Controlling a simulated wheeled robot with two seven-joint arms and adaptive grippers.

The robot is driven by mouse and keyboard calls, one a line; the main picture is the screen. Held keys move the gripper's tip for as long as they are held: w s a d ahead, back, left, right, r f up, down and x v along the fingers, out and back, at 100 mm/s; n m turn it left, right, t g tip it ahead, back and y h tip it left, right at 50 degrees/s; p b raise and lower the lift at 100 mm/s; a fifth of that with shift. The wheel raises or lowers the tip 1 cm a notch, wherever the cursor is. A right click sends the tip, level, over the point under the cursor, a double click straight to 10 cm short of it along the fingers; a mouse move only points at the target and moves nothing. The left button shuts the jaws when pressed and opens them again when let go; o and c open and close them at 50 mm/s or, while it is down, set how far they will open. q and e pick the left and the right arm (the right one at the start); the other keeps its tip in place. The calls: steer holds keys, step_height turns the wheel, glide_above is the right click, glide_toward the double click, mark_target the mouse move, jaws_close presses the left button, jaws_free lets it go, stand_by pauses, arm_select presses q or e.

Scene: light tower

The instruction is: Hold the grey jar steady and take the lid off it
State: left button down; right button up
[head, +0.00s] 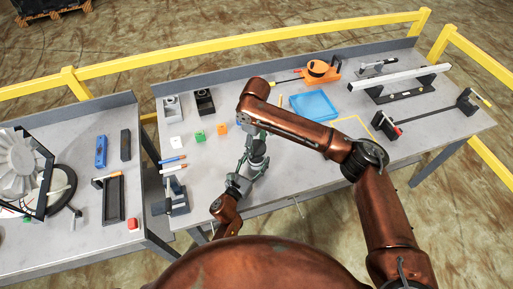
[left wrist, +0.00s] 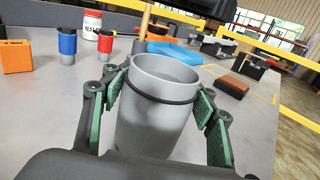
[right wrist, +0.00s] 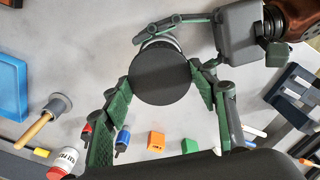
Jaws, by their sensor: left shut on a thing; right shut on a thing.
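The light grey jar (left wrist: 155,125) stands upright between the green fingers of my left gripper (left wrist: 160,98), which is shut on its sides. A dark ring circles the jar below its rim, and its top shows open and hollow in the left wrist view. The round black lid (right wrist: 160,75) is between the fingers of my right gripper (right wrist: 163,88), which is shut on it. The lid is above the jar and hides most of it in the right wrist view. In the head view my left gripper (head: 248,170) and right gripper (head: 258,136) meet near the table's front, partly covered by my right arm.
White (head: 176,142), green (head: 200,136) and orange (head: 222,129) blocks stand to the left. A wooden-handled tool (right wrist: 45,118) and a white-and-red container (right wrist: 63,160) are nearby. A yellow rail (head: 210,53) runs behind the table.

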arm_select(q)
steer(key=c, duration=0.7)
jaws_free()
